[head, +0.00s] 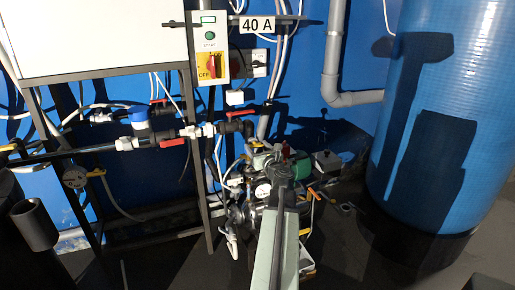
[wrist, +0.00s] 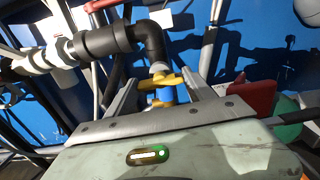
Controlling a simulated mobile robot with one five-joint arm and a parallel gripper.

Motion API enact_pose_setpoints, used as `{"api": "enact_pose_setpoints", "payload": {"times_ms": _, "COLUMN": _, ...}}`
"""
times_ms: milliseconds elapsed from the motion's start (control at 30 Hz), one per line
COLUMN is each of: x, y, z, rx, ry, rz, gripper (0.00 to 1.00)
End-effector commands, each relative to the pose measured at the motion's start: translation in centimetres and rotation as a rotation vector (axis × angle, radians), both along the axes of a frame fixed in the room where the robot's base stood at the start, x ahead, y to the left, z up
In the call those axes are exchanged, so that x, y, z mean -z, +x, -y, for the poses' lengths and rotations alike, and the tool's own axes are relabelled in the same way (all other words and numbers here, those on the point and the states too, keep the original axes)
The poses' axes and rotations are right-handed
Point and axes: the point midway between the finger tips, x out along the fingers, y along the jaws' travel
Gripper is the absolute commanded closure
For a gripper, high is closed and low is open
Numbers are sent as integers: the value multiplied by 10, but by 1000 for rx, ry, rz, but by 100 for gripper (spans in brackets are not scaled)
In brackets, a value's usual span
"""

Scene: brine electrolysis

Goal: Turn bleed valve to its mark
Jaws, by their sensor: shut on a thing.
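The bleed valve shows in the wrist view as a yellow handle (wrist: 168,79) with a blue part just below it, under a black pipe elbow. My gripper (wrist: 165,76) is shut on this yellow handle, one finger on each side of it. In the head view my gripper (head: 284,166) reaches into the pump and pipe cluster, and my arm hides the valve there. I cannot make out the valve's mark in either view.
A red part (wrist: 238,97) stands close to the right of my fingers. Black and white pipework (head: 160,138) with red-handled valves runs at the left. A control box (head: 209,50) hangs above. A large blue tank (head: 440,110) stands at the right, with open floor before it.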

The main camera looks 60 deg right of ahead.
Motion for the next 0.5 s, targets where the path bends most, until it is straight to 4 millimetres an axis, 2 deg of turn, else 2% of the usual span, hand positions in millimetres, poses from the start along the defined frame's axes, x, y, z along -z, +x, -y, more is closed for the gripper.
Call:
{"api": "enact_pose_setpoints", "payload": {"times_ms": 267, "x": 1, "y": -3, "z": -1, "rx": 5, "ry": -95, "rz": -73, "gripper": 79}}
{"api": "enact_pose_setpoints", "payload": {"times_ms": 500, "x": 1, "y": -3, "z": -1, "rx": 4, "ry": -261, "rz": -197, "gripper": 79}}
